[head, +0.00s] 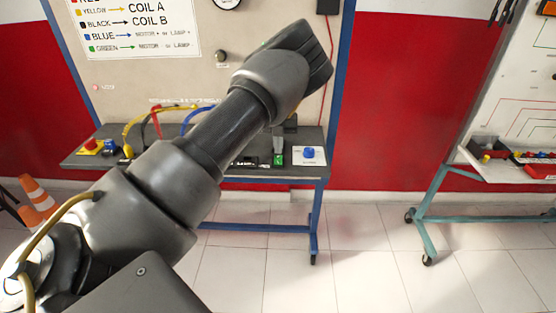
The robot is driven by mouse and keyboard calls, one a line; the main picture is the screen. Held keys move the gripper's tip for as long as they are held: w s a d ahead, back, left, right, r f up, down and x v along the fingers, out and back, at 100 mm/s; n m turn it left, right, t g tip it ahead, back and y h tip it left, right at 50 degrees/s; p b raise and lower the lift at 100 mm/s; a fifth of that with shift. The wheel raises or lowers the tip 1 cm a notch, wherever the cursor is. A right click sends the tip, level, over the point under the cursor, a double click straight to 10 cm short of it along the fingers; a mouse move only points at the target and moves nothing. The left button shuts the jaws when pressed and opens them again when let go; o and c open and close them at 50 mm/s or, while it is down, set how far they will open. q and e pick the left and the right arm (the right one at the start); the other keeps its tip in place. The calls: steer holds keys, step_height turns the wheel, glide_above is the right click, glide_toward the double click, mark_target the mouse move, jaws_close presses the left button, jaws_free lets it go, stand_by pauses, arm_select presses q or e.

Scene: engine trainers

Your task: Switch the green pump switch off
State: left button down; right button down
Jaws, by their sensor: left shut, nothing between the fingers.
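The green pump switch (279,160) is a small green block near the right end of the dark shelf of the engine trainer. Its lever position is too small to tell. My left arm reaches in from the lower left across the trainer. My left gripper (279,146) is mostly hidden behind my own wrist. It points down just above and behind the green switch, shut and empty. I cannot tell whether it touches the switch. My right gripper is out of view.
A blue knob on a white plate (308,155) sits just right of the green switch. A red and yellow button (90,146) and coloured cables (150,114) are at the shelf's left. A traffic cone (38,194) stands lower left. A second trainer (520,110) stands right; the floor between is clear.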

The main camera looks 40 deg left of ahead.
mark_target(278, 157)
arm_select(q)
steer(key=shift+f+b, duration=0.3)
steer(key=shift+f, duration=0.55)
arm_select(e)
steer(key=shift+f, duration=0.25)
arm_select(q)
steer(key=shift+r+p, duration=0.7)
steer(key=shift+r, duration=0.3)
steer(key=shift+r+p, duration=0.35)
steer(key=shift+p, duration=0.2)
steer(key=shift+r+p, duration=0.7)
steer(key=shift+r, duration=0.05)
steer(key=shift+r+p, duration=0.95)
steer(key=shift+r, duration=0.1)
steer(key=shift+r+p, duration=0.4)
steer(key=shift+r, duration=0.05)
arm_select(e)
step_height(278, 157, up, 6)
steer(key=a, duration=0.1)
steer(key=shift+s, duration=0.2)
